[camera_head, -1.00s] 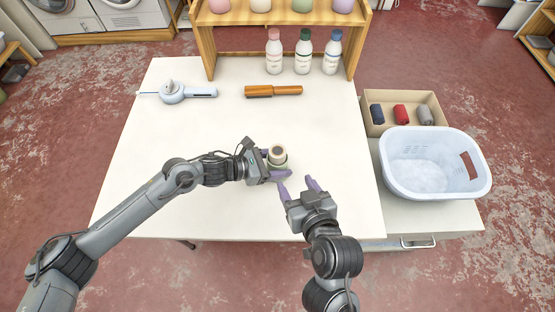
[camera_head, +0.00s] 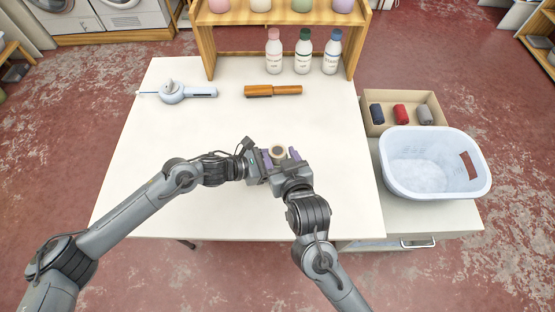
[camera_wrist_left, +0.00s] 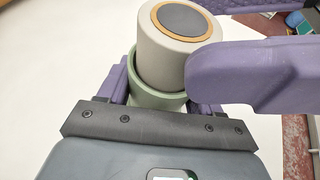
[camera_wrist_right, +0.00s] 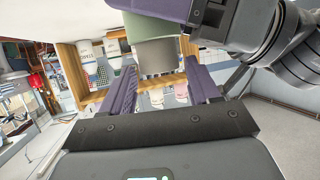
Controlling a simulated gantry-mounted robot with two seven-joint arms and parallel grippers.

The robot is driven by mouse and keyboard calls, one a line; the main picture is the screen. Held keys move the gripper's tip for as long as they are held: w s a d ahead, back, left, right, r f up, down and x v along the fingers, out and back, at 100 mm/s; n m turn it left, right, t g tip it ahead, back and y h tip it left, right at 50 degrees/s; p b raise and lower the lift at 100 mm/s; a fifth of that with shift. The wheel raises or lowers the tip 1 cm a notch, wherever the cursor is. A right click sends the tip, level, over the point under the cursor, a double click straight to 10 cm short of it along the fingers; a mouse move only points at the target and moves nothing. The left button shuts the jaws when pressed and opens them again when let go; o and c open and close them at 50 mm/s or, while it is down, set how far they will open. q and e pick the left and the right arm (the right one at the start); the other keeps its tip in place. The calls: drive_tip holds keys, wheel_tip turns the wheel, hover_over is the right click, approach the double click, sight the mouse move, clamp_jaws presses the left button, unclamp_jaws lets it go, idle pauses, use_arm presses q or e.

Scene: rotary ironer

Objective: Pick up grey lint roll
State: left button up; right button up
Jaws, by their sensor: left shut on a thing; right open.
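A pale grey roll (camera_head: 278,152) with a dark core and tan ring stands in a green cup-like holder above the white table. The left wrist view shows the roll (camera_wrist_left: 180,50) in the green holder (camera_wrist_left: 158,100). My left gripper (camera_head: 270,163) is shut on the holder. My right gripper (camera_head: 282,157) is open, its purple fingers at either side of the roll; it looks empty. The right wrist view shows the roll (camera_wrist_right: 156,57) between and beyond the open fingers. A darker grey roll (camera_head: 425,115) lies in the cardboard box. Whether finger pads touch the pale roll is unclear.
The cardboard box (camera_head: 375,129) also holds a blue roll (camera_head: 377,114) and a red roll (camera_head: 400,115). A white basket (camera_head: 390,178) stands before it. A brown-handled brush (camera_head: 273,91), a pale blue tool (camera_head: 174,93) and bottles (camera_head: 303,55) are at the back. The table's left side is clear.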

drive_tip(key=shift+x, duration=1.5)
drive_tip(key=c, duration=1)
drive_tip(key=shift+r, duration=0.15)
wheel_tip(320, 180, up, 10)
drive_tip(key=shift+f, duration=0.1)
use_arm(q)
drive_tip(key=o, duration=1.2)
drive_tip(key=shift+o, duration=0.2)
